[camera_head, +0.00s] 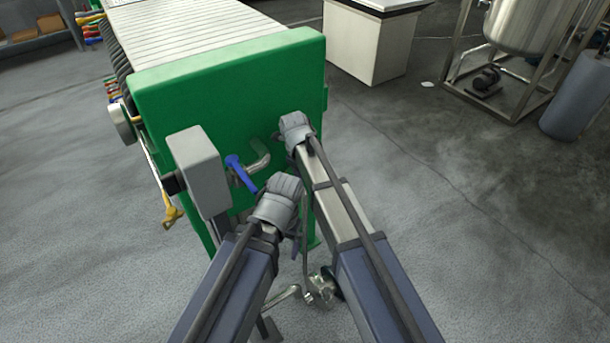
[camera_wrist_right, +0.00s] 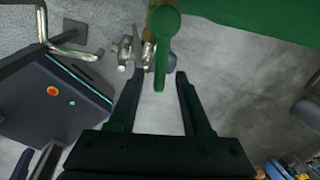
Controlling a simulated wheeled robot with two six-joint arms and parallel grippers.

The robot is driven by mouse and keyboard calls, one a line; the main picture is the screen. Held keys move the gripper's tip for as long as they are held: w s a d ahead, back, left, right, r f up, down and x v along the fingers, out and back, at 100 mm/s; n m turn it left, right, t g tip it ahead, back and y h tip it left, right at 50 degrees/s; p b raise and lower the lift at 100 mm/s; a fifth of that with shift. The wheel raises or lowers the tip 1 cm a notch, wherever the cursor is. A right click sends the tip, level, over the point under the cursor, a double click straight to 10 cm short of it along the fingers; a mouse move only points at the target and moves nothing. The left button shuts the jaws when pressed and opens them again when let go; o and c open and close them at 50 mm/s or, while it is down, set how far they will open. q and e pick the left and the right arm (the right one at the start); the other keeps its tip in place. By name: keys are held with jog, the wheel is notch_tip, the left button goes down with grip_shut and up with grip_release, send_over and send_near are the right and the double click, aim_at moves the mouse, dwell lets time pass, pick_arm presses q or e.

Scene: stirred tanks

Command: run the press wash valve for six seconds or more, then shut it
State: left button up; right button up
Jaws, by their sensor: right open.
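In the right wrist view my right gripper (camera_wrist_right: 158,80) is open, with a dark finger on each side. A green lever (camera_wrist_right: 163,50) with a round hub points down between its fingertips; I see no finger closed on it. In the head view the right wrist (camera_head: 297,133) is by the green press end (camera_head: 230,95) and hides that lever. A blue-handled lever (camera_head: 240,173) on a metal pipe shows left of it. My left gripper (camera_head: 288,208) is below and right of the blue handle; its fingers are hidden by the wrist. Which lever is the wash valve I cannot tell.
A grey box (camera_head: 200,165) stands out left of the blue lever. Metal pipe fittings (camera_head: 318,287) sit low between my arms. In the wrist view a dark box (camera_wrist_right: 55,90) with an orange button is at left. Open floor (camera_head: 480,230) lies to the right.

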jog(key=shift+r, duration=0.1)
notch_tip(320, 180, up, 8)
jog(key=s+a+p, duration=0.1)
jog(key=p, duration=0.6)
jog(key=shift+f+p, duration=0.25)
jog(key=shift+p, duration=0.05)
